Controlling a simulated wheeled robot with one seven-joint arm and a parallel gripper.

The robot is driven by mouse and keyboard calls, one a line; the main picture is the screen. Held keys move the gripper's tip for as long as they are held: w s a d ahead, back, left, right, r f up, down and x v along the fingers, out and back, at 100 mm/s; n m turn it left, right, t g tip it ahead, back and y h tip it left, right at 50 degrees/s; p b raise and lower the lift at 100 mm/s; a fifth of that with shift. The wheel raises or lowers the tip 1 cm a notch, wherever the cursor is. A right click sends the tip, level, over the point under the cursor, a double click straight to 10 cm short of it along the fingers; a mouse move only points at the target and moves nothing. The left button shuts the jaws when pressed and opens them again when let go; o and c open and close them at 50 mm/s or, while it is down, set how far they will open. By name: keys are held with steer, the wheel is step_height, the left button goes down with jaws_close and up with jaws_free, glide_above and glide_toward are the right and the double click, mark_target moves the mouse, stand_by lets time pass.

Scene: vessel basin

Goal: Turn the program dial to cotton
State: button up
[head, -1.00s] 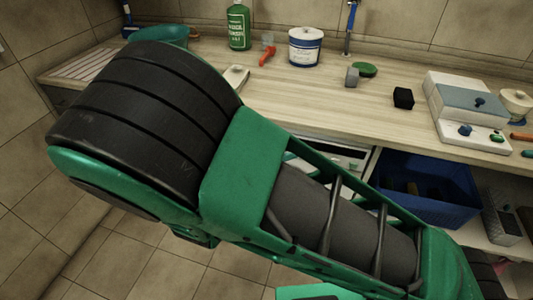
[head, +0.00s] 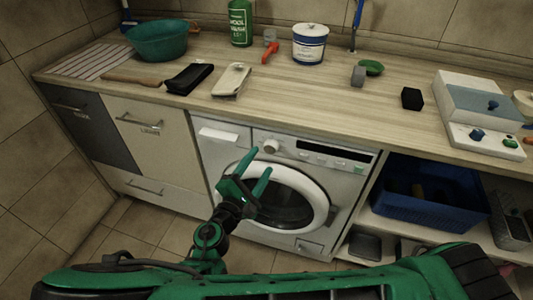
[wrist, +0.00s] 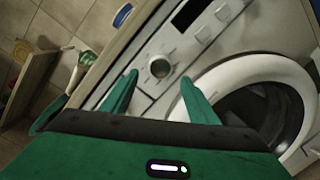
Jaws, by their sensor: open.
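The white washing machine (head: 338,196) stands under the counter, with its round door (head: 285,200) closed. Its program dial (head: 271,146) is a round light knob on the upper left of the front panel; the dial also shows in the wrist view (wrist: 160,67). My gripper (head: 257,170) is open and empty, in front of the machine just below the dial. In the wrist view its two green fingers (wrist: 158,90) point towards the panel, with the dial beyond and between them, apparently not touched. The dial's markings are too small to read.
The wooden counter (head: 310,98) overhangs the machine. A blue crate (head: 430,200) sits on the shelf at right. Drawers (head: 140,130) stand left.

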mark_target(268, 150)
steer(key=shift+x, duration=2.5)
steer(key=c, duration=1)
